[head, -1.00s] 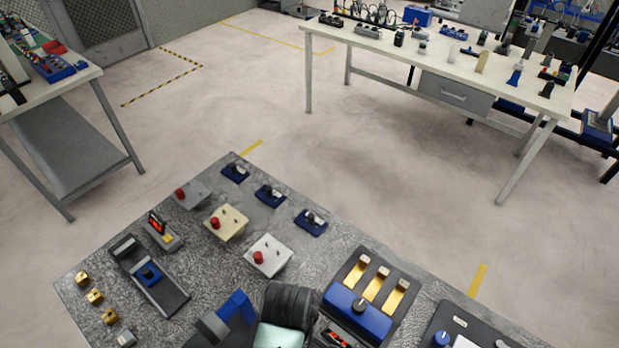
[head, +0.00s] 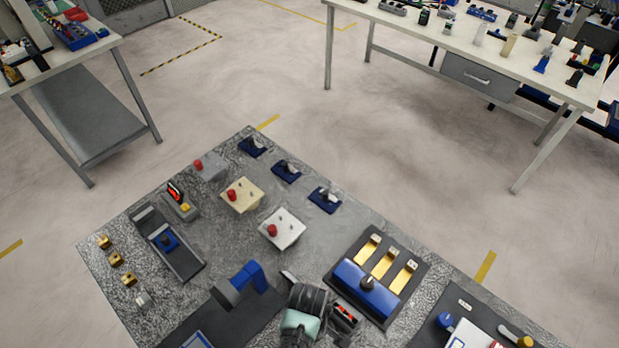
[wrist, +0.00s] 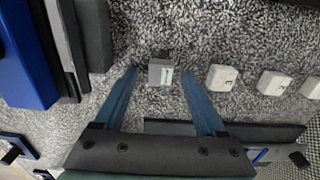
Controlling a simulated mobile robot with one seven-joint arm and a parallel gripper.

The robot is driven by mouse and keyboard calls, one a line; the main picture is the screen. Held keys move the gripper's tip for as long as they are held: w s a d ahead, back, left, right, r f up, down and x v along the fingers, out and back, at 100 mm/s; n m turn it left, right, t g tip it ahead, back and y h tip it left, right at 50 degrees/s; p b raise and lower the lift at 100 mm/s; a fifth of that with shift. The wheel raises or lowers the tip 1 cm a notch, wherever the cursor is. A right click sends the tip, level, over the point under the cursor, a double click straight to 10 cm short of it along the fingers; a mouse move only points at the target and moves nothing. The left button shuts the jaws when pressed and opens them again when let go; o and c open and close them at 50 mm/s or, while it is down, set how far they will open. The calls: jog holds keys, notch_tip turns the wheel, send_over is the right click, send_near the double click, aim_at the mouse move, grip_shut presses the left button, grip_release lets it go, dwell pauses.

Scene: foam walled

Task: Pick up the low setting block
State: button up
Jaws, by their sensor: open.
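In the wrist view a small grey block (wrist: 160,73) with a pale, marked face lies on the speckled tabletop. It appears to be the low setting block, though its marking is too small to read. My gripper (wrist: 160,78) is open, its two blue fingers spread to either side of the block in the picture. Nothing is held. I cannot tell the height of the fingers above the table. In the head view my arm covers the bottom middle, and my fingertips cannot be made out.
In the wrist view a blue body (wrist: 25,60) and dark grey bars (wrist: 80,40) stand left of the fingers. A dark flat piece (wrist: 230,131) lies near the right finger. In the head view a blue unit with brass strips (head: 366,289) stands right of my arm.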

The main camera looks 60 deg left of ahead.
jog(key=shift+f, duration=0.1)
grip_shut()
dwell(0.3)
notch_tip(320, 180, up, 10)
jog(key=shift+b, duration=0.3)
dwell(0.5)
